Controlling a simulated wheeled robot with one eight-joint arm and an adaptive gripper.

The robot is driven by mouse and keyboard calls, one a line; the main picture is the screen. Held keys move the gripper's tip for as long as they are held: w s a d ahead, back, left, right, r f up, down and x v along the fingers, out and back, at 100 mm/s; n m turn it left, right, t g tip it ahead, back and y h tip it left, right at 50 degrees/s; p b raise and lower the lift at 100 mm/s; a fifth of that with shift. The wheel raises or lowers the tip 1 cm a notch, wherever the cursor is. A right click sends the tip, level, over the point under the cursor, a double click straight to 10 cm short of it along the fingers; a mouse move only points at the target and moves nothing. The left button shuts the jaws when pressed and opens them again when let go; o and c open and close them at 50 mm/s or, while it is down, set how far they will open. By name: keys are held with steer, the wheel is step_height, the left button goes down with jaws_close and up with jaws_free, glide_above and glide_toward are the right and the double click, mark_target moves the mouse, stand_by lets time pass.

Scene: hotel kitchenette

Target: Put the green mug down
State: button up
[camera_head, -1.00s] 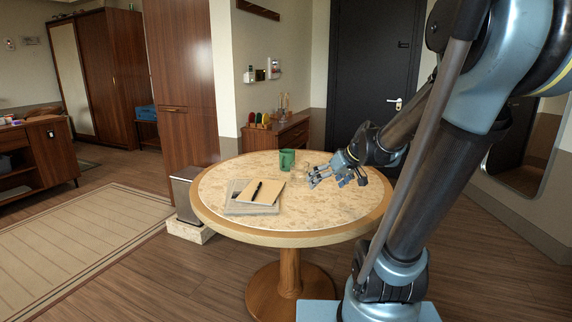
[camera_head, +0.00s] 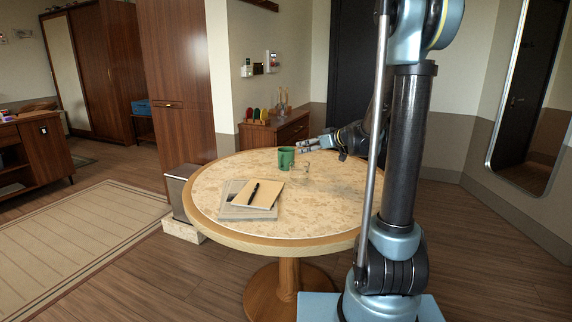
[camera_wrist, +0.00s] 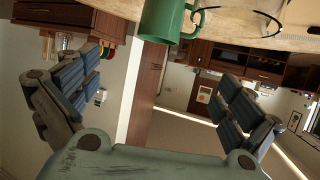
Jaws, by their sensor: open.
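The green mug (camera_head: 286,158) stands upright on the round stone-topped table (camera_head: 300,205), toward its far side. In the wrist view the mug (camera_wrist: 168,20) shows at the top edge, partly cut off, with its handle to the right. My gripper (camera_head: 312,142) is beyond and to the right of the mug, near the table's far edge. In the wrist view my gripper (camera_wrist: 160,75) has its fingers spread wide with nothing between them. The mug lies outside the fingers, apart from them.
A small clear glass (camera_head: 306,167) stands close to the right of the mug. A notepad with a pen (camera_head: 258,194) lies on a grey book (camera_head: 232,212) at the front left. The table's right and front areas are clear. A wooden cabinet (camera_head: 290,129) stands behind.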

mark_target(285, 154)
steer(key=shift+s+a+f+x, duration=0.1)
steer(key=shift+s+x, duration=0.05)
steer(key=shift+x, duration=2.65)
steer(key=shift+s+a+f+x, duration=0.1)
steer(key=shift+x, duration=2.65)
steer(key=shift+s+a+x, duration=0.1)
steer(key=shift+s+x, duration=0.05)
steer(key=shift+x, duration=2.65)
steer(key=shift+d, duration=0.1)
steer(key=c, duration=1.9)
steer(key=shift+r, duration=0.1)
steer(key=shift+c, duration=0.2)
